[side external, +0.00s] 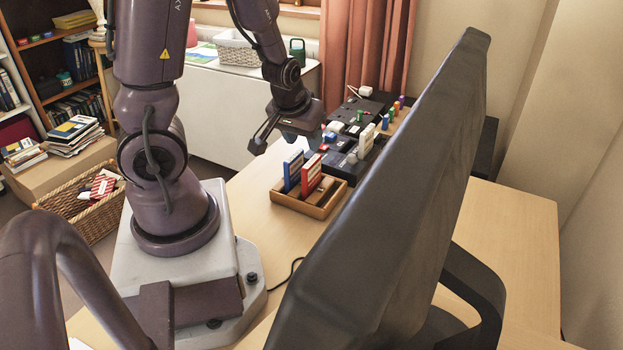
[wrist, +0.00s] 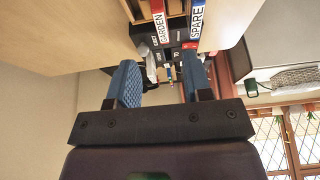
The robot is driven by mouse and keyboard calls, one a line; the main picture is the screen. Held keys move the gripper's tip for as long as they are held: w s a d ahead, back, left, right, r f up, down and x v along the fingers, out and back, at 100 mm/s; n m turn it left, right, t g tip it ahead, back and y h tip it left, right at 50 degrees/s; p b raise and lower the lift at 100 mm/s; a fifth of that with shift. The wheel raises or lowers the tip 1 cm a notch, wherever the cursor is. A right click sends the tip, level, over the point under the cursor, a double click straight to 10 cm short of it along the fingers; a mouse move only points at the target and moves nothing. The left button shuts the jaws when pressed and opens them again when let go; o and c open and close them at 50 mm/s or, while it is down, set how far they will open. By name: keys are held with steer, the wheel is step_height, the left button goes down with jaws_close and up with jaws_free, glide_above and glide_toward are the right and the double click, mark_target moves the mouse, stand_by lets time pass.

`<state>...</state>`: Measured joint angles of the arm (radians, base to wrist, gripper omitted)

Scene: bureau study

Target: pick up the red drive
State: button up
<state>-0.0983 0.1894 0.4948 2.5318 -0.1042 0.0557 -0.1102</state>
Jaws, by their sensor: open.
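A wooden tray (side external: 313,211) on the desk holds a red-and-white upright piece (side external: 311,176) and a blue-and-white one (side external: 292,172). In the wrist view, these bear the labels GARDEN in red (wrist: 157,30) and SPARE in blue (wrist: 197,22). Behind the tray, a small red-topped stick (side external: 323,148) stands at a black block (side external: 340,165); I cannot tell which red thing is the drive. My gripper (side external: 287,140) is open and empty, above and to the left of the tray. Its blue-padded fingers (wrist: 160,85) show in the wrist view, apart from the labelled pieces.
A large dark monitor (side external: 400,190) stands close on the right of the tray. More black blocks with coloured sticks (side external: 385,122) and a white adapter (side external: 365,91) lie behind. Bare desk (side external: 255,205) lies left of the tray. A wicker basket (side external: 90,215) is on the floor.

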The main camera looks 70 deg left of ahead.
mark_target(310, 163)
steer(key=shift+x, duration=2.85)
steer(key=shift+s+x, duration=0.2)
steer(key=shift+x, duration=2.35)
steer(key=shift+c, duration=0.4)
jaws_close()
